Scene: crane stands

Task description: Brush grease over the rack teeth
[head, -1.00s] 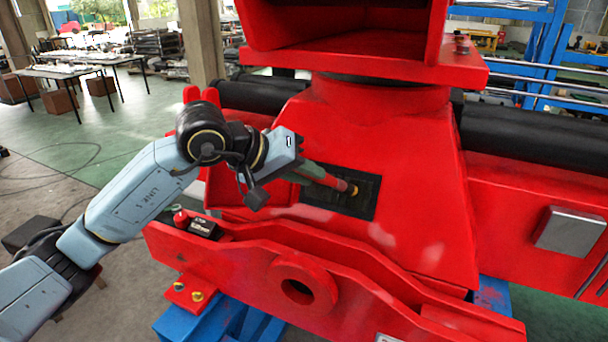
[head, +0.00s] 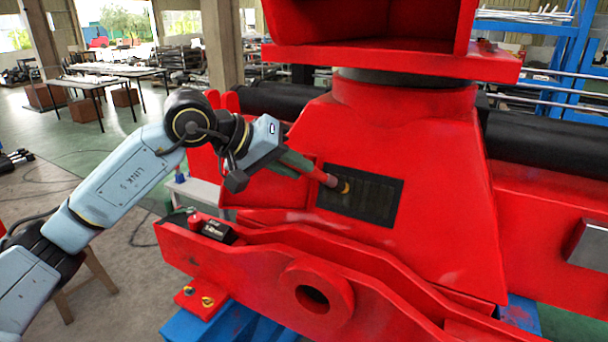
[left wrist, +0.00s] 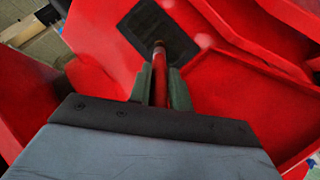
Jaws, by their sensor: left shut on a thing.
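The rack (head: 375,197) is a dark, ribbed rectangular panel set in the sloping face of the red crane stand. My left gripper (head: 293,163) is shut on the red handle of a brush (head: 325,178). The brush's yellowish tip is over the left part of the rack; I cannot tell whether it touches the teeth. In the left wrist view, the green fingers (left wrist: 160,88) close around the red brush (left wrist: 161,65), which points at the dark rack (left wrist: 150,28). Grease is not distinguishable. My right gripper is not in view.
The red stand (head: 430,150) fills the middle, with an overhanging block above. A red beam with a round boss (head: 318,292) lies in front of and below the rack. Tables (head: 105,78) stand far behind on open floor.

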